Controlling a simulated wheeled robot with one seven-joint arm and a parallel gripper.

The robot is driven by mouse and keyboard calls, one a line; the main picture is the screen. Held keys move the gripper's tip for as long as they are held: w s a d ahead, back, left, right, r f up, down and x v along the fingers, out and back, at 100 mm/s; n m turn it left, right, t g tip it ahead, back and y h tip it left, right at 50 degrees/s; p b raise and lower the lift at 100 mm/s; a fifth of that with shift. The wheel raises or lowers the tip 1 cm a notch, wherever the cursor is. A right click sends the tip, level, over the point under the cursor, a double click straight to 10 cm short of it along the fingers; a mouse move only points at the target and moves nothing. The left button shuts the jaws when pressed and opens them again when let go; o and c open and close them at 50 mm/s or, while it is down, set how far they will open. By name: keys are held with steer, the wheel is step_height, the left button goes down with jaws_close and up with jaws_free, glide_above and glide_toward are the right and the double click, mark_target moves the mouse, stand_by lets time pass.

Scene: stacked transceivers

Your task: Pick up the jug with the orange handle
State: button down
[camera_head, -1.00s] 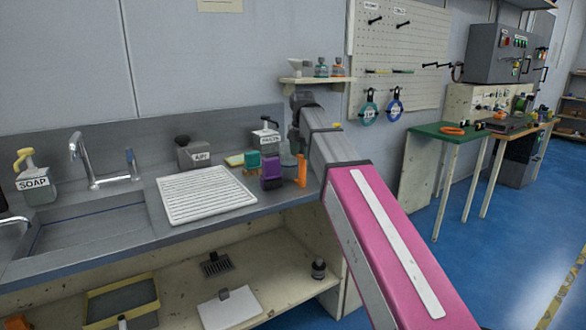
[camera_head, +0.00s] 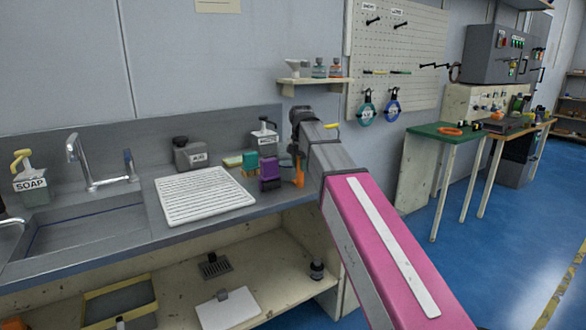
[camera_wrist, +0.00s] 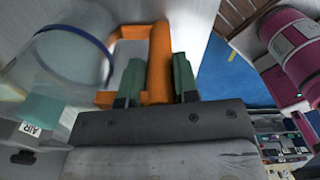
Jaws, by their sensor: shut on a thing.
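The jug is a large clear vessel with a dark blue rim (camera_wrist: 62,50), at the left of the wrist view, close to the camera. Its orange handle (camera_wrist: 160,62) is angular and runs between the two green fingers of my gripper (camera_wrist: 157,78), which is shut on it. In the head view the orange handle (camera_head: 298,170) shows at the right end of the counter, below the end of my arm. The jug's body is mostly hidden there by my arm and nearby bottles. I cannot tell whether the jug touches the counter.
A purple container (camera_head: 270,176), a green box (camera_head: 250,160) and a white-labelled bottle (camera_head: 265,142) stand close left of the jug. A white ribbed drainer (camera_head: 203,196) lies further left. A small shelf (camera_head: 312,86) with bottles hangs above. Blue floor lies open to the right.

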step_height(320, 180, up, 10)
steer(key=shift+f, duration=0.2)
steer(key=shift+r, duration=0.25)
stand_by(0.4)
